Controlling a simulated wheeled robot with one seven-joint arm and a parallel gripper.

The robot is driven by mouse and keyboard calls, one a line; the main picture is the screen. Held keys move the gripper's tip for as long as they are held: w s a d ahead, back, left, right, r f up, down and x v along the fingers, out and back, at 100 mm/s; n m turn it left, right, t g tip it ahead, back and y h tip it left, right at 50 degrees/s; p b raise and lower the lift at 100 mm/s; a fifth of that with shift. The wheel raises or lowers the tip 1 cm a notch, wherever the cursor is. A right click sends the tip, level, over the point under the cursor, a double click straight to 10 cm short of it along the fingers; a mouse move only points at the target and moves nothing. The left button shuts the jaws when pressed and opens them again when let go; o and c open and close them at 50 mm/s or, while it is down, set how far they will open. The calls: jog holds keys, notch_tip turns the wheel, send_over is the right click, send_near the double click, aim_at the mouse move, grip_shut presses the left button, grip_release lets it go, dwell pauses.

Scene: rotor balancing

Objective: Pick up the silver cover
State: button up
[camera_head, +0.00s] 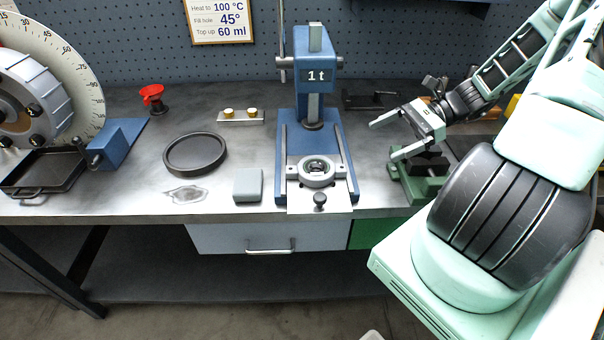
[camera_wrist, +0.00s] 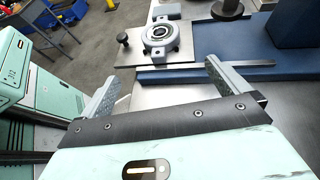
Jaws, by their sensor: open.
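No part is plainly marked as the silver cover. The likeliest is a silver flanged round part (camera_head: 300,172) with a ringed centre, lying on the plate of the blue press (camera_head: 348,182). It also shows in the wrist view (camera_wrist: 160,52), beyond my fingertips. My gripper (camera_head: 381,141) is open and empty, to the right of the press and above the bench. In the wrist view the two fingers of my gripper (camera_wrist: 163,72) are spread wide, with nothing between them. They are apart from the silver part.
A dark knob (camera_head: 320,199) stands at the plate's front. A green vise (camera_head: 420,182) sits below my gripper.

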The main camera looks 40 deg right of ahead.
jog(key=p, duration=0.2)
send_near(324, 166)
jog(key=shift+m+t, duration=0.3)
jog(key=x, duration=0.4)
jog(key=shift+w+a+f, duration=0.1)
jog(key=shift+w+f, duration=0.05)
jog(key=shift+f, duration=0.3)
jog(key=x, duration=0.1)
jog(key=p+x, duration=0.1)
jog(key=x, duration=0.2)
jog(key=shift+a+r, duration=0.15)
jog(key=shift+a, duration=0.35)
jog(key=shift+w+a, duration=0.1)
jog(key=shift+a, duration=0.15)
jog(key=c, duration=1.2)
jog(key=shift+c, duration=0.2)
